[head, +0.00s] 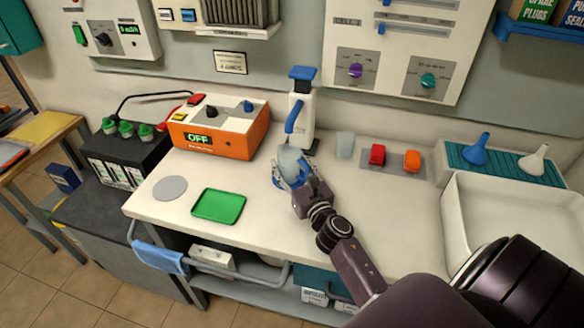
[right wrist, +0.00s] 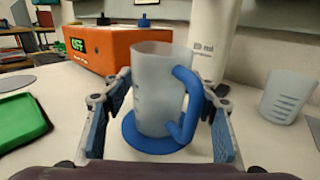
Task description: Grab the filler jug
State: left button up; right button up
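The filler jug, a frosted translucent cup with a blue handle, stands upright on the white bench in the head view (head: 290,158). In the right wrist view the jug (right wrist: 155,90) stands on a round blue disc (right wrist: 150,137), its handle on the right. My right gripper (head: 291,180) is at the jug, with its blue-padded fingers spread on either side in the right wrist view (right wrist: 160,115). The fingers look apart from the jug's wall; the right one is close to the handle. My left gripper is not in view.
A white dispenser bottle (head: 301,115) with a blue top stands right behind the jug. A clear cup (head: 345,145) is to its right. An orange charger (head: 225,130) and a green tray (head: 218,205) are to the left. A white basin (head: 500,225) is at the right.

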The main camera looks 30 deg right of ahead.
aim_at(294, 160)
jog(key=c, duration=0.9)
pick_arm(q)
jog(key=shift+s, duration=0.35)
pick_arm(e)
jog(key=shift+c, duration=0.2)
jog(key=shift+r, duration=0.15)
jog(key=shift+r, duration=0.4)
jog(key=shift+r+p, duration=0.75)
jog(key=shift+r, duration=0.7)
jog(key=s+a+b, duration=0.1)
jog(key=s, duration=0.3)
jog(key=s+b, duration=0.1)
jog(key=s, duration=0.4)
jog(key=s+a+b, duration=0.1)
jog(key=s, duration=0.4)
jog(key=shift+a+f+b, duration=0.3)
jog(key=shift+f+b, duration=0.05)
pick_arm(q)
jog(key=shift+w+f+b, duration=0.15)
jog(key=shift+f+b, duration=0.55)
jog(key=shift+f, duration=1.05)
pick_arm(e)
jog(key=shift+s+a+r, duration=0.1)
jog(key=shift+s+a, duration=0.1)
jog(key=shift+s, duration=0.7)
jog(key=shift+s+a, duration=0.15)
jog(key=shift+s, duration=0.7)
